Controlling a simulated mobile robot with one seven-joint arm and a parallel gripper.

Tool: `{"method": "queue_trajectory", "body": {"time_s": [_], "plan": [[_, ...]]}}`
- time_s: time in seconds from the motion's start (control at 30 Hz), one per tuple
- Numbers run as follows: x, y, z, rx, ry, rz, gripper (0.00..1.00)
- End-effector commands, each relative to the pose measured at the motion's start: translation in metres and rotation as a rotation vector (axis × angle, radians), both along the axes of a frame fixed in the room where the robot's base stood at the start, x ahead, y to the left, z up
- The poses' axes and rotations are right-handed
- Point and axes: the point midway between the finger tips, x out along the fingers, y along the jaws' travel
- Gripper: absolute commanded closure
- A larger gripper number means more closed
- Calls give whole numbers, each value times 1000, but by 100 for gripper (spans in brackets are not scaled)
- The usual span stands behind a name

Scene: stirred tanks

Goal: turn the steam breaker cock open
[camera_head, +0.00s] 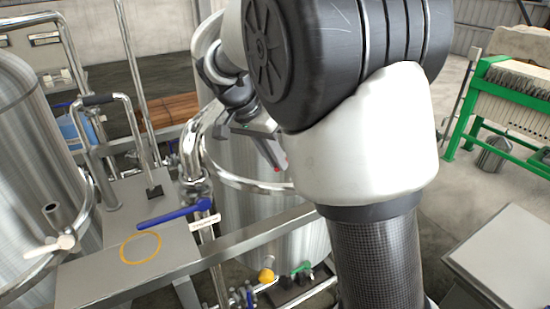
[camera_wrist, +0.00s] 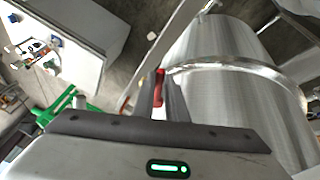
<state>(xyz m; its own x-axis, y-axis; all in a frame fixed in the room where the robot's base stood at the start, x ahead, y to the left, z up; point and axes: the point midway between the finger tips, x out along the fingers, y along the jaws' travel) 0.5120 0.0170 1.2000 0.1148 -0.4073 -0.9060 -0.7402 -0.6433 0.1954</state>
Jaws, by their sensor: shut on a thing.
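My gripper (camera_head: 279,165) reaches down beside the middle steel tank (camera_head: 250,165), near the tank's upper band. It is shut on a small red handle (camera_wrist: 159,87), which shows between the fingers in the wrist view. I take this to be the steam breaker cock's handle; no label on it can be read.
A yellow knob (camera_head: 266,276) and a green handle (camera_head: 302,268) sit low down. A green-framed press (camera_head: 510,105) stands at right.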

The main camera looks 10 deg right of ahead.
Motion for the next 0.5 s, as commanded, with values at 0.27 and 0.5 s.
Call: {"method": "queue_trajectory", "body": {"time_s": [0.27, 0.5], "plan": [[-7, -6, -2, 2, -2, 114, 100], [-8, -7, 1, 0, -1, 135, 100]]}}
